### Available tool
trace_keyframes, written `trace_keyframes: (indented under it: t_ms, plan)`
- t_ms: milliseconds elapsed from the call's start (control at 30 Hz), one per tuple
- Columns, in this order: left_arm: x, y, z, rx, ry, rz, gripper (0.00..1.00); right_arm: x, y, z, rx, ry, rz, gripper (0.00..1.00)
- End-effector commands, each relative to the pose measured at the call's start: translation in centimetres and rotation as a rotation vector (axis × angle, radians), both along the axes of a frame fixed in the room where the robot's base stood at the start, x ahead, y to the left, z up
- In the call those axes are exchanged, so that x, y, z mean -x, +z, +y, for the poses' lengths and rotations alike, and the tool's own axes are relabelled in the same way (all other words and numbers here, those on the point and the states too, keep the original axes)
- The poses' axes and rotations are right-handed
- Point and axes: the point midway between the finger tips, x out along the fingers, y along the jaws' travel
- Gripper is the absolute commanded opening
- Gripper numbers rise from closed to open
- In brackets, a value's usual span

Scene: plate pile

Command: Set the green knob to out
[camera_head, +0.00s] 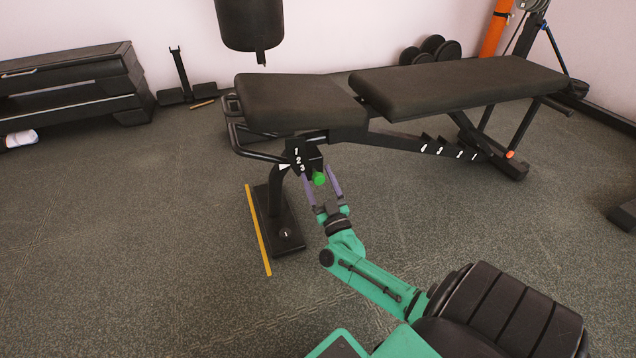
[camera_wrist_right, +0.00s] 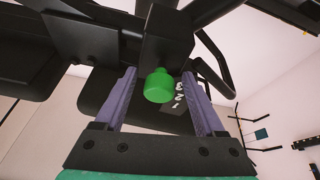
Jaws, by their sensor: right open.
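The green knob (camera_head: 319,178) sits on the black bracket under the seat end of the weight bench (camera_head: 300,102), beside a plate with the numbers 1, 2 and 3 (camera_head: 298,160). My right gripper (camera_head: 321,184) is open, with its two purple fingers on either side of the knob. In the right wrist view the knob (camera_wrist_right: 159,86) lies between the open fingers (camera_wrist_right: 158,98), with a gap on each side. The fingers do not appear to touch it. My left gripper is not in view.
The bench's black foot (camera_head: 287,235) stands on the grey floor beside a yellow strip (camera_head: 258,230). The long bench pad (camera_head: 455,85) reaches to the right. Stacked step platforms (camera_head: 70,88) are at the far left. The floor around my right arm is clear.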

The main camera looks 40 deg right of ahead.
Motion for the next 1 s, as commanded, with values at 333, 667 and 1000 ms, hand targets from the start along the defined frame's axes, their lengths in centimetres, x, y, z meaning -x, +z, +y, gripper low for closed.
trace_keyframes:
  t_ms: [333, 667, 1000]
  plan:
    - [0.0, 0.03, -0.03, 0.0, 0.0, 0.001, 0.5, -0.06, 0.06, -0.05, 0.0, 0.0, 0.001, 0.26]
    - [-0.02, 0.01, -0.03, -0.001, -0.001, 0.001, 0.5, -0.04, 0.01, -0.04, -0.001, -0.001, 0.001, 0.0]
    - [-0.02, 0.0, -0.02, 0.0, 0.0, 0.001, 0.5, -0.02, -0.02, -0.03, -0.001, -0.001, 0.001, 0.0]
